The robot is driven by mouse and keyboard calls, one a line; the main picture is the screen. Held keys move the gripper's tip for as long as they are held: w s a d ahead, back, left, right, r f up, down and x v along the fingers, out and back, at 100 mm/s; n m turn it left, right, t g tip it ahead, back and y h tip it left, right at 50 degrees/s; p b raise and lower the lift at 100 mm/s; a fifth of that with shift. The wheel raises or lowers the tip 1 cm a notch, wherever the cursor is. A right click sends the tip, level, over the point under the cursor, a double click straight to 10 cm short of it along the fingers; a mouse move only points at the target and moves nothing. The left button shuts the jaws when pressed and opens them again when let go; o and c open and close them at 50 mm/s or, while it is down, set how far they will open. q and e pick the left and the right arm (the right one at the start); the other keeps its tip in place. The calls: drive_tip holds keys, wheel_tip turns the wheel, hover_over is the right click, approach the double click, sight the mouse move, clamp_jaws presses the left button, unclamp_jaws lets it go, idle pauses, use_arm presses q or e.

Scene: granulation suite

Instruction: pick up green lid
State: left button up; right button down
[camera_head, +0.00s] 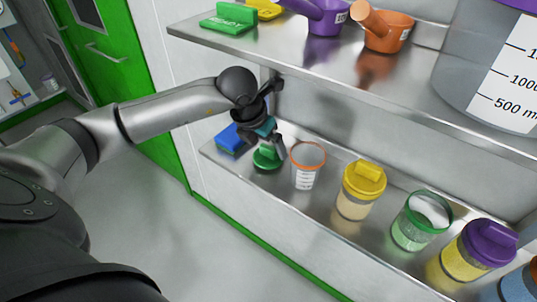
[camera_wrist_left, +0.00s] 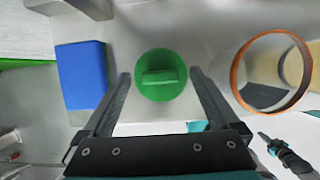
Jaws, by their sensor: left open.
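The green lid (camera_head: 266,158) is a round disc with a raised bar handle, lying flat on the lower metal shelf. In the left wrist view the green lid (camera_wrist_left: 161,76) lies beyond my fingertips, centred between them. My left gripper (camera_head: 272,142) is open and empty above the lid. In the left wrist view the two fingers of my left gripper (camera_wrist_left: 160,78) are spread, one on each side of the lid. In the head view the fingers partly cover the lid.
A blue block (camera_head: 231,138) lies left of the lid, and an orange-rimmed clear cup (camera_head: 305,168) stands close on its right. A yellow-lidded jar (camera_head: 358,193), a green-rimmed cup (camera_head: 416,228) and a purple-lidded jar (camera_head: 473,252) stand further right. The upper shelf (camera_head: 300,62) overhangs my gripper.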

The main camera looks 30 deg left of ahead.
use_arm(q)
drive_tip(key=shift+f, duration=0.25)
drive_tip(key=shift+c, duration=0.3)
clamp_jaws()
drive_tip(key=shift+w+r, duration=0.1)
drive_tip(key=shift+r, duration=0.4)
drive_tip(key=s+a+p, duration=0.1)
drive_tip(key=s, duration=1.7)
drive_tip(key=shift+a+r, duration=0.15)
drive_tip(key=shift+r, duration=0.15)
drive_tip(key=shift+s, duration=0.1)
